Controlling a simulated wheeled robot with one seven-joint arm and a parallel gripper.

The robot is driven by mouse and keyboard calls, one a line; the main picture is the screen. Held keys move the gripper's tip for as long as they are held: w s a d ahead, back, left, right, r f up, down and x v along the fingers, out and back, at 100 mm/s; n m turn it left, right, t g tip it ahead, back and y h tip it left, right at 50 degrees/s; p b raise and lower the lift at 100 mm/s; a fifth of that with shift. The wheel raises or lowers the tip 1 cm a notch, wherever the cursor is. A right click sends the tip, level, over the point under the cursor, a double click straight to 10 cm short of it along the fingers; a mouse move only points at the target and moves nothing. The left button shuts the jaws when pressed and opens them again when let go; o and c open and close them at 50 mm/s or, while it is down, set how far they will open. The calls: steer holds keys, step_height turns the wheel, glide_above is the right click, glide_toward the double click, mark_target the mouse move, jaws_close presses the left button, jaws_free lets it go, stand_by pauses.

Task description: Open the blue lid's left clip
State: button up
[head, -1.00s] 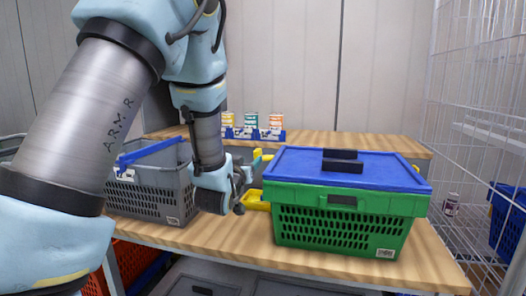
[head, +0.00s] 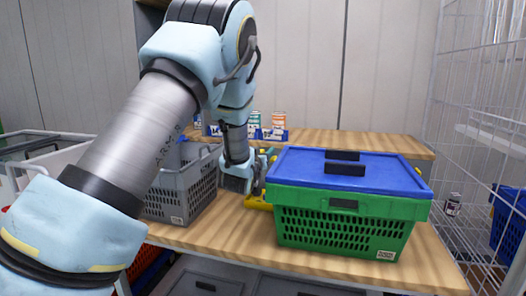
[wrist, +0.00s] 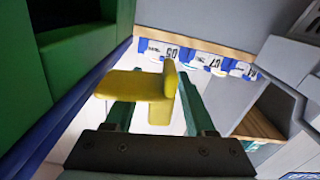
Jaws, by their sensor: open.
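A green crate (head: 335,222) with a blue lid (head: 300,165) stands on the wooden table. The lid lies flat on the crate. A yellow clip (head: 257,204) juts out from the crate's left side, partly hidden by my gripper (head: 264,165). In the wrist view a yellow clip (wrist: 140,85) with a raised crosspiece lies between the two green fingers of my gripper (wrist: 155,95). The fingers are apart, one on each side of it. I cannot tell whether either finger touches it. The crate's green wall and blue lid edge show at the left there.
A grey basket (head: 180,190) stands left of my gripper, close to my arm. Cans in blue holders (head: 272,134) stand on the table behind. A white wire rack (head: 480,120) is on the right. The table front between basket and crate is clear.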

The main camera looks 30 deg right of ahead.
jaws_close()
stand_by(0.4)
